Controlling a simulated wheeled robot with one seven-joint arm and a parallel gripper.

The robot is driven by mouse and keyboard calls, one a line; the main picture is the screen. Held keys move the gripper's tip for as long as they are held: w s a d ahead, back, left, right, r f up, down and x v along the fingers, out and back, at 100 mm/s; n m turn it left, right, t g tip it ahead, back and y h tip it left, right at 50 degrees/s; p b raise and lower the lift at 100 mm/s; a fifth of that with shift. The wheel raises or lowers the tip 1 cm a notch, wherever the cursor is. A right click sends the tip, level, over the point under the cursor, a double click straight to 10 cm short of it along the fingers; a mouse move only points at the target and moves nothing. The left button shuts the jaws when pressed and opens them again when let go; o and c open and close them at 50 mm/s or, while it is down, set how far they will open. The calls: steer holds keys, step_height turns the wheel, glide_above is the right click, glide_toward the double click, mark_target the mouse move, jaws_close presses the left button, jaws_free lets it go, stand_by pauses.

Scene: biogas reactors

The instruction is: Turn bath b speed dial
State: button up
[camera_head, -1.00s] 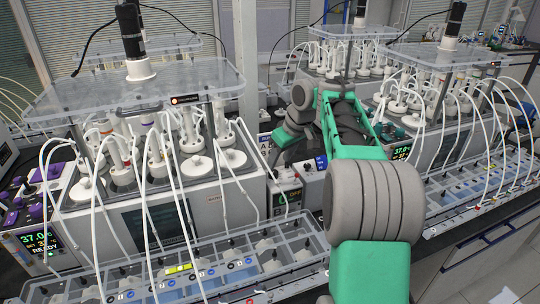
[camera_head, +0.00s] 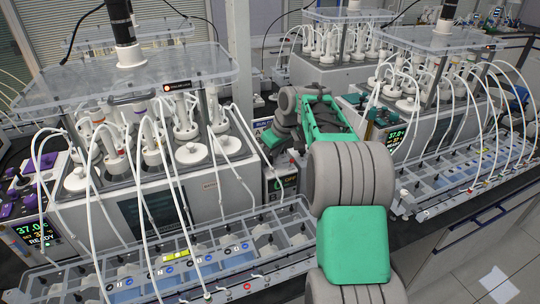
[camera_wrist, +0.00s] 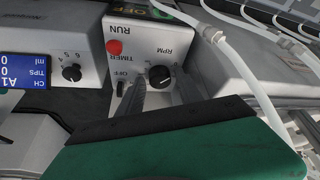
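A black round dial marked RPM (camera_wrist: 160,77) sits on a pale control panel in the wrist view, which shows it upside down. A red button (camera_wrist: 114,47) under RUN and a small black TIMER/OFF switch (camera_wrist: 120,88) are beside it. The panel (camera_head: 283,182), with a display reading OFF, shows in the head view between the reactor baths, partly hidden by my arm. A grey fingertip of my gripper (camera_wrist: 136,97) points at the panel just beside the dial; contact is unclear. The dark-edged green gripper body hides the rest of the fingers.
A unit with a blue display (camera_wrist: 20,72) and its own small black knob (camera_wrist: 72,72) stands left of the panel. White tubes (camera_wrist: 245,75) run close on the right. The left bath (camera_head: 150,215) and clear tube trays (camera_head: 240,240) flank my arm.

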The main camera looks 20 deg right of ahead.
jaws_close()
stand_by(0.5)
steer(key=m+h+b, duration=0.1)
steer(key=m, duration=0.1)
steer(key=m+b, duration=0.2)
steer(key=shift+a+f+h, duration=0.1)
steer(key=shift+a+h, duration=0.1)
steer(key=shift+h, duration=0.2)
steer(key=shift+a+m+h+b, duration=0.1)
steer(key=shift+m+h+b, duration=0.6)
steer(key=shift+m, duration=1.7)
steer(key=shift+o, duration=1.2)
jaws_free()
